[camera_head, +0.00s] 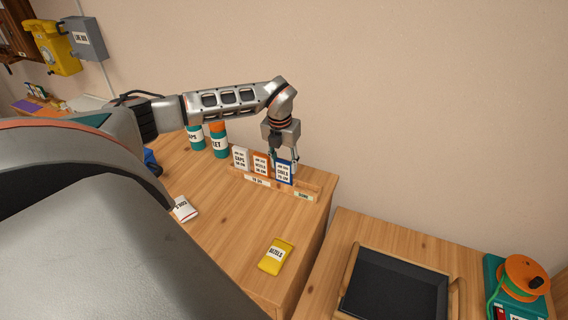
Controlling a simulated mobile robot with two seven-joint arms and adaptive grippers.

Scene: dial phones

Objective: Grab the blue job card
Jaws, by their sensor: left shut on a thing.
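The blue job card (284,174) stands upright in a wooden card rack (311,190) on the table, at the right end of a row of cards. An orange-edged card (261,164) and a white card (241,159) stand to its left. My left gripper (285,158) reaches down from above and is shut on the top of the blue card. The card's lower edge is still at the rack. My right gripper is not in view.
Teal cans (219,146) stand behind the rack to the left. A yellow packet (276,256) and a white packet (184,209) lie on the table. A dark tray (395,287) and an orange spool (526,275) are on the right table.

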